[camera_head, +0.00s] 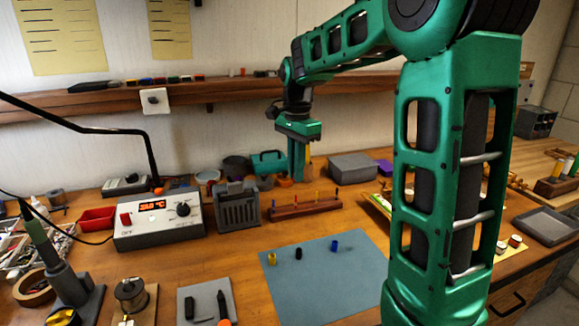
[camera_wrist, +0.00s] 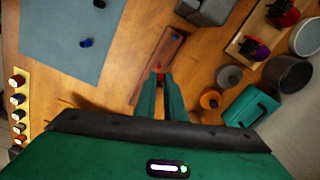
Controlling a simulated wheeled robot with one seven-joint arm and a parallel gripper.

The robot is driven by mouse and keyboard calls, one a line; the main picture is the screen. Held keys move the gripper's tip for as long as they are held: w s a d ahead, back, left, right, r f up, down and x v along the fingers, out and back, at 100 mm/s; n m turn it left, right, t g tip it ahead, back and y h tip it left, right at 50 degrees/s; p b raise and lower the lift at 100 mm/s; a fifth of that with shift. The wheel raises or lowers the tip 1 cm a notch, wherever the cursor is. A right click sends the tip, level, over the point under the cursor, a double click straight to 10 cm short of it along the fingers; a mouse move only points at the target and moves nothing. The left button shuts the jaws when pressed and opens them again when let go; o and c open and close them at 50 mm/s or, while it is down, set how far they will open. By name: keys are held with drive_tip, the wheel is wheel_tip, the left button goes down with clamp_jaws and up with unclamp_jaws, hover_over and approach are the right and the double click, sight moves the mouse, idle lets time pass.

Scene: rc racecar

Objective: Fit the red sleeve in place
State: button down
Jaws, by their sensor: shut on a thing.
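My gripper (camera_wrist: 161,84) is shut on a small red sleeve (camera_wrist: 161,74), which shows between the fingertips in the wrist view. In the head view my gripper (camera_head: 297,178) points down behind the wooden peg rack (camera_head: 305,207); the red sleeve cannot be made out there. The rack has several thin coloured pegs standing on it. In the wrist view the dark wooden rack (camera_wrist: 170,50) lies under the fingertips, and the sleeve overlaps it. I cannot tell whether the sleeve touches a peg; the fingers hide part of the rack.
A blue-grey mat (camera_head: 315,290) holds a yellow sleeve (camera_head: 272,259), a black sleeve (camera_head: 298,254) and a blue sleeve (camera_head: 334,246). A grey slotted box (camera_head: 238,207) stands left of the rack. Bowls, a teal case (camera_head: 268,162) and a grey box (camera_head: 353,167) stand behind.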

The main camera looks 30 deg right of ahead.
sight(296, 196)
drive_tip(key=shift+f, duration=1.95)
drive_tip(key=shift+s+f, duration=0.1)
drive_tip(key=shift+f, duration=2.25)
drive_tip(key=c, duration=1.4)
unclamp_jaws()
drive_tip(key=shift+o, duration=0.2)
drive_tip(key=shift+r, duration=4.55)
